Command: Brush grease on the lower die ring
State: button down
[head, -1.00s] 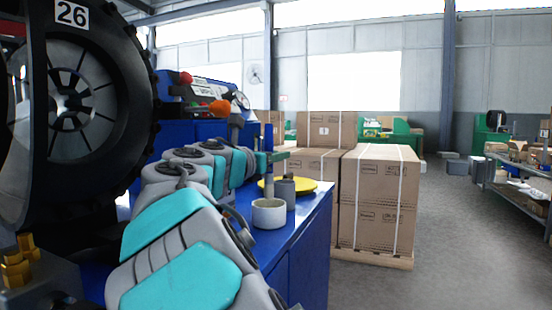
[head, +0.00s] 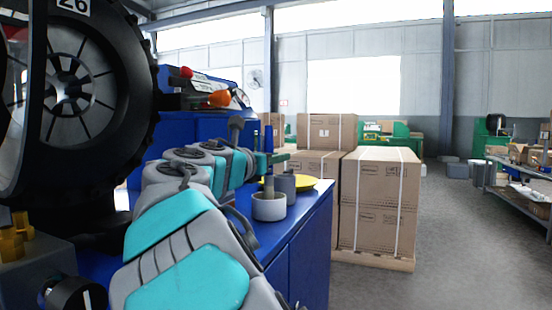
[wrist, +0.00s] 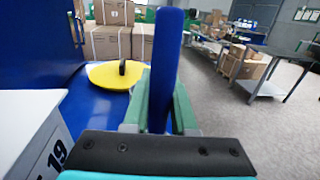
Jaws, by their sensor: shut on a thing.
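My gripper (head: 272,160) has green fingers and is shut on a brush with a blue handle (head: 268,136). The handle also stands upright between the fingers in the wrist view (wrist: 165,75). The brush's lower end (head: 268,187) points down at the mouth of a pale grey pot (head: 269,209); it seems to be just inside the rim, but the depth is hard to tell. The pot stands on the blue bench top (head: 296,222). I cannot make out the lower die ring for certain in either view.
A darker grey cylinder (head: 286,186) and a yellow disc (head: 309,183) stand just behind the pot. A big black wheel-like machine part (head: 75,110) fills the left. A blue machine (head: 200,90) has red and orange knobs.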

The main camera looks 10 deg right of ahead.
jog(key=shift+f, duration=0.55)
dwell(0.5)
jog(key=shift+f+p, duration=0.15)
jog(key=shift+p, duration=0.4)
dwell(2.5)
notch_tip(320, 180, up, 7)
jog(key=p, duration=0.6)
dwell(0.6)
jog(key=shift+s, duration=0.1)
dwell(0.4)
